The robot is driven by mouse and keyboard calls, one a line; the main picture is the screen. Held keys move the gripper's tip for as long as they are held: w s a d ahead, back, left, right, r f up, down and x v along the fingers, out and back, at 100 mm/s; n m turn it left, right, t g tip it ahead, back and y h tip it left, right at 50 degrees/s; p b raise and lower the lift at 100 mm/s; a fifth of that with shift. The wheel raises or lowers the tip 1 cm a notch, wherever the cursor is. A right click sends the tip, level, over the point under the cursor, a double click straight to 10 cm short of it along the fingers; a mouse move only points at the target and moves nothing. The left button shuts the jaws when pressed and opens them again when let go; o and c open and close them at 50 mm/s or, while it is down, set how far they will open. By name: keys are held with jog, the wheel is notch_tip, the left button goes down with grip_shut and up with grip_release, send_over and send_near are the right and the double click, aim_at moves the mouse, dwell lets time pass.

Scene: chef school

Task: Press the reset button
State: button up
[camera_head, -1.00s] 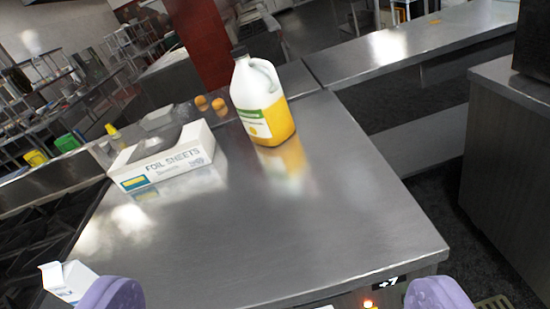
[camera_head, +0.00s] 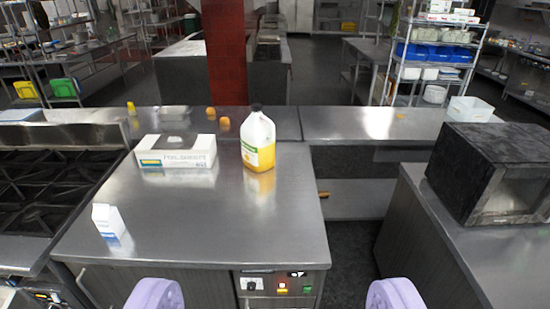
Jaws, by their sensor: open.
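A control panel (camera_head: 268,300) is set in the front face of the steel counter, at the bottom centre. It carries a dark knob (camera_head: 251,284), a lit red-orange round button or lamp (camera_head: 282,288) and a small green one (camera_head: 307,289). A dark display above them shows small characters. No label reading "reset" is legible, so I cannot tell which is the reset button. My gripper (camera_head: 275,295) is open, its two purple fingertips at the bottom edge on either side of the panel, with nothing between them.
The steel counter (camera_head: 200,215) bears a milk carton (camera_head: 108,221), a foil sheets box (camera_head: 176,153) and a juice jug (camera_head: 258,142). A stove (camera_head: 40,190) adjoins at left. A dark microwave (camera_head: 490,175) stands on the right counter. Dark floor lies between the counters.

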grip_shut()
dwell(1.4)
